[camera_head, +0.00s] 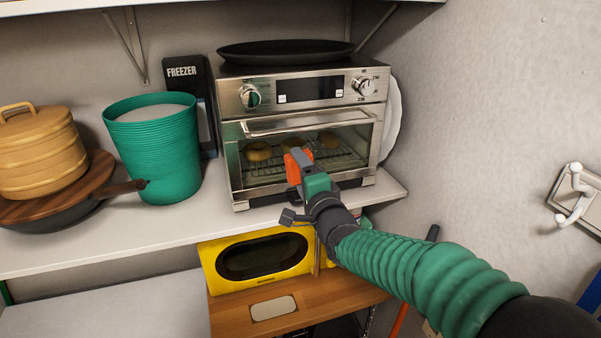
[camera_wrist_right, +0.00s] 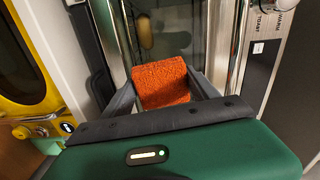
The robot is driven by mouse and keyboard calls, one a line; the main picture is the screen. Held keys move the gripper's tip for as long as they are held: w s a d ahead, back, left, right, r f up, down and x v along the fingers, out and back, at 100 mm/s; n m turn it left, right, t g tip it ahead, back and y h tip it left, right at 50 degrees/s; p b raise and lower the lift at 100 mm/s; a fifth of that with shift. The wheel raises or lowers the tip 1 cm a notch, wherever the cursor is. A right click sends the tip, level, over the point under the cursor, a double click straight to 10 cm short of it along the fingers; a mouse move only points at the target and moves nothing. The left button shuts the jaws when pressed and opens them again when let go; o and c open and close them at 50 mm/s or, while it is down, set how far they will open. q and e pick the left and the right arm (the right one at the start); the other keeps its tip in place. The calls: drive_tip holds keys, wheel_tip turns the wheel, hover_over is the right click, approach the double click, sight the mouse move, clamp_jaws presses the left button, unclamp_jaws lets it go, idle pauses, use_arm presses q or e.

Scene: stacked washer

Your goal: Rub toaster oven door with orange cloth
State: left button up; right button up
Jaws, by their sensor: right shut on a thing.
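The toaster oven (camera_head: 305,125) stands on the upper shelf, its glass door (camera_head: 345,141) closed, with several round items on the rack inside. My right gripper (camera_head: 297,165) is in front of the door's lower middle, shut on the orange cloth (camera_head: 291,168). In the right wrist view, the cloth (camera_wrist_right: 160,84) sits between the two dark fingers, with the glass door (camera_wrist_right: 180,40) right behind it. Whether the cloth touches the glass cannot be told. My left gripper is not in view.
A black pan (camera_head: 285,52) lies on top of the oven. A green bin (camera_head: 155,150), a black freezer box (camera_head: 190,85) and a skillet under a wooden pot (camera_head: 38,150) stand to the left. A yellow microwave (camera_head: 215,272) is below the shelf. A white hook (camera_head: 575,195) is on the right wall.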

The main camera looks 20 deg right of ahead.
drive_tip(key=shift+w, duration=0.95)
drive_tip(key=shift+d+p, duration=0.3)
drive_tip(key=shift+d, duration=1.75)
drive_tip(key=shift+a+f+b, duration=0.1)
drive_tip(key=shift+a+b, duration=0.9)
drive_tip(key=shift+a, duration=1.05)
